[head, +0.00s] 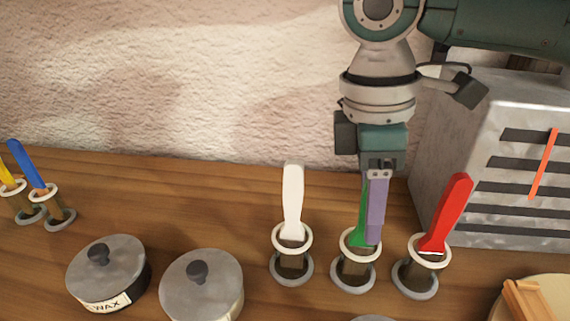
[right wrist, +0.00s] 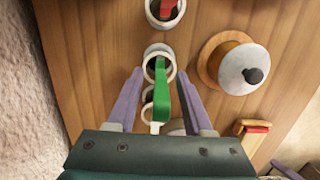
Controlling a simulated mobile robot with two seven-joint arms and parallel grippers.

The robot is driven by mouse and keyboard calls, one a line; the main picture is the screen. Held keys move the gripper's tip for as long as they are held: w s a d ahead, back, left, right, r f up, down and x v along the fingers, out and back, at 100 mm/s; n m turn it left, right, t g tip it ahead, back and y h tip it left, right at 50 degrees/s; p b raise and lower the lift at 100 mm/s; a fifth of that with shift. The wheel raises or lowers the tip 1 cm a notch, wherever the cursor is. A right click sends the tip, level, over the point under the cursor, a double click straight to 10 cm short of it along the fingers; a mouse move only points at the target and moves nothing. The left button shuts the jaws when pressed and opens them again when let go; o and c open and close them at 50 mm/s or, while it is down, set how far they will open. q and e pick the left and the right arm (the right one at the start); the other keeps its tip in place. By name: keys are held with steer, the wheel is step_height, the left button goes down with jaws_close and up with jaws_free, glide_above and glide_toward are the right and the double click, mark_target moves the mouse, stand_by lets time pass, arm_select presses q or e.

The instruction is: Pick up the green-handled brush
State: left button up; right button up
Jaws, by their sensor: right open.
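The green-handled brush (head: 361,222) stands in a holder with a white ring (head: 346,246), partly hidden by my gripper in the head view. In the right wrist view its green handle (right wrist: 161,92) lies between my two purple fingers. My right gripper (head: 375,240) points down over this holder. It is open, with a finger on either side of the handle, and gaps show on both sides in the right wrist view. My left gripper is not in view.
A white-handled brush (head: 293,200) and a red-handled brush (head: 446,215) stand in holders either side. Blue (head: 26,167) and yellow handles stand far left. Two lidded tins (head: 200,287) are in front. A slotted metal box (head: 490,150) stands right, close to my arm.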

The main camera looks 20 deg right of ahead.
step_height(320, 180, down, 2)
steer(key=shift+s+d+f, duration=0.1)
steer(key=shift+f, duration=0.05)
jaws_close()
stand_by(0.3)
